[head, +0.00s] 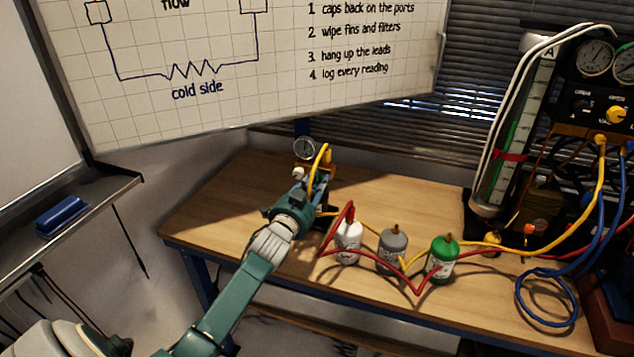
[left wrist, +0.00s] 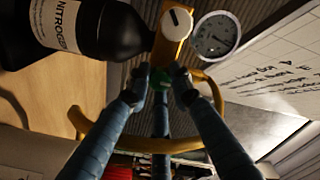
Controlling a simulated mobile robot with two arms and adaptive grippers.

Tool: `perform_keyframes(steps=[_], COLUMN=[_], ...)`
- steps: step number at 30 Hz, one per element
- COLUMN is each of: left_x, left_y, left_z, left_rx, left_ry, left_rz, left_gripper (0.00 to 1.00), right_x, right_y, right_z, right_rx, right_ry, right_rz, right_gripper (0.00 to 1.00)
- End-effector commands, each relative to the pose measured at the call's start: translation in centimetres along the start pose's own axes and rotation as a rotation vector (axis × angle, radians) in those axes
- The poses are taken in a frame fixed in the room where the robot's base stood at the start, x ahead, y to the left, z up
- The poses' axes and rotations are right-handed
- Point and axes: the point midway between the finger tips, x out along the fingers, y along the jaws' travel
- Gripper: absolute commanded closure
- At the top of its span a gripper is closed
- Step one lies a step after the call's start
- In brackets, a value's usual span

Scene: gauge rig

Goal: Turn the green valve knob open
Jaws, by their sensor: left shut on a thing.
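The green valve knob (left wrist: 160,77) shows as a small patch between my left gripper's fingertips in the left wrist view. My left gripper (left wrist: 157,88) is shut on it, with the fingers covering most of it. In the head view my left gripper (head: 312,190) is at the valve at the back of the bench, and the green knob cannot be told apart there. The valve has a brass block with a white knob (left wrist: 177,21) and a round gauge (left wrist: 216,36). A black bottle labelled nitrogen (left wrist: 95,28) is beside it. My right gripper is out of view.
A yellow hose (head: 320,162) loops beside the gripper. White (head: 348,244), grey (head: 393,252) and green (head: 442,262) bottles stand to the right, with red and yellow hoses around them. A gauge panel (head: 590,105) is at right. The bench's left part (head: 225,200) is clear.

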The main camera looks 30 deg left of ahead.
Motion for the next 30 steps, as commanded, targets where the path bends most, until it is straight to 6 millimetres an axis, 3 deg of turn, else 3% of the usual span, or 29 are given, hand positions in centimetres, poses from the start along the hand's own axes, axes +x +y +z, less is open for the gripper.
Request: perform_keyframes(steps=[1,2,4,13,17,30], left_x=[0.0,0.0,0.0,-0.1,-1.1,-9.8], left_y=[0.1,0.1,0.1,0.1,0.1,0.1], left_z=[0.2,0.2,0.2,0.1,0.1,0.2], left_rx=[-0.001,-0.001,-0.001,0.000,0.001,-0.001], left_ry=[-0.004,-0.004,-0.004,-0.002,-0.002,-0.005], left_rz=[0.001,0.001,0.001,0.001,0.002,0.002], left_gripper=[1.00,0.75,0.61,0.60,0.60,0.60], right_x=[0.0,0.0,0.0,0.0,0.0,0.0], right_y=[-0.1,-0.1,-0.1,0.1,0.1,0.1], right_z=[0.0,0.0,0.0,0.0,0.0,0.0], right_rx=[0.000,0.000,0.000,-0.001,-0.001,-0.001], right_ry=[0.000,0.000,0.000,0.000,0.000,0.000], right_rz=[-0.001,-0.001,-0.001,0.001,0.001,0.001], right_gripper=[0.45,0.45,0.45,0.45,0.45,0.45])
